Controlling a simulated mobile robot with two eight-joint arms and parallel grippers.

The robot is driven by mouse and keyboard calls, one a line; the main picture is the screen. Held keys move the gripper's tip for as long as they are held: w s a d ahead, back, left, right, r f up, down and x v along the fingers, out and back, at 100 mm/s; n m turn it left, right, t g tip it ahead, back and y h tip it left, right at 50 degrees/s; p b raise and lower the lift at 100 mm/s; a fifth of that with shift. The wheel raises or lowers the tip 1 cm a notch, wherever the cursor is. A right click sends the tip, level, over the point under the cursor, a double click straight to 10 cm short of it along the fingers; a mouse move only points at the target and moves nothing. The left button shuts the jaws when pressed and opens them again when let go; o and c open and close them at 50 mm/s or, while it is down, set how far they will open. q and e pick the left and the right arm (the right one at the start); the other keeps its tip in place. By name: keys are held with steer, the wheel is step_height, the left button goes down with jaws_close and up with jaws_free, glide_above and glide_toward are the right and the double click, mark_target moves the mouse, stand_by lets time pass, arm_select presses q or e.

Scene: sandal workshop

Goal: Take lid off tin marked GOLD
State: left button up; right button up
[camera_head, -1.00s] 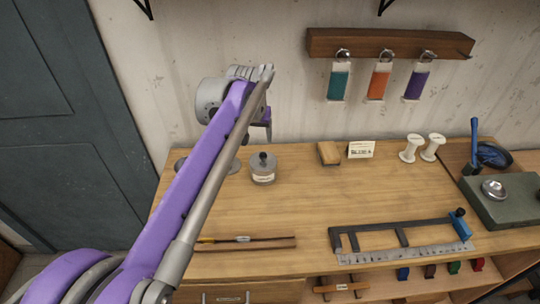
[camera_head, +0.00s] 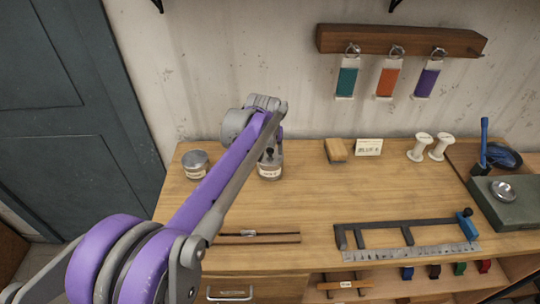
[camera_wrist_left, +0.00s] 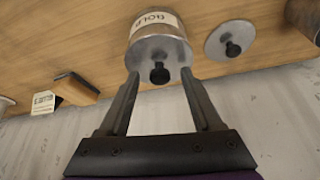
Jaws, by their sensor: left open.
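The tin marked GOLD (camera_wrist_left: 152,30) is a round metal tin with a pale label. Its grey lid (camera_wrist_left: 148,52) is on it, with a black knob (camera_wrist_left: 160,74) in the middle. In the head view the tin (camera_head: 270,173) stands on the bench, partly behind my left arm. My left gripper (camera_wrist_left: 160,78) is open, its fingertips on either side of the lid with the knob between them. Whether they touch the lid I cannot tell. In the head view the left gripper (camera_head: 272,143) is just above the tin, mostly hidden. My right gripper is not in view.
Another lid with a black knob (camera_wrist_left: 232,40) lies on the bench beside the GOLD tin. Another tin (camera_head: 195,166) stands further left. A wooden block (camera_head: 336,151), a card (camera_head: 369,147) and two spools (camera_head: 420,147) stand to the right.

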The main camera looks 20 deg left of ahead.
arm_select(q)
jaws_close()
stand_by(0.3)
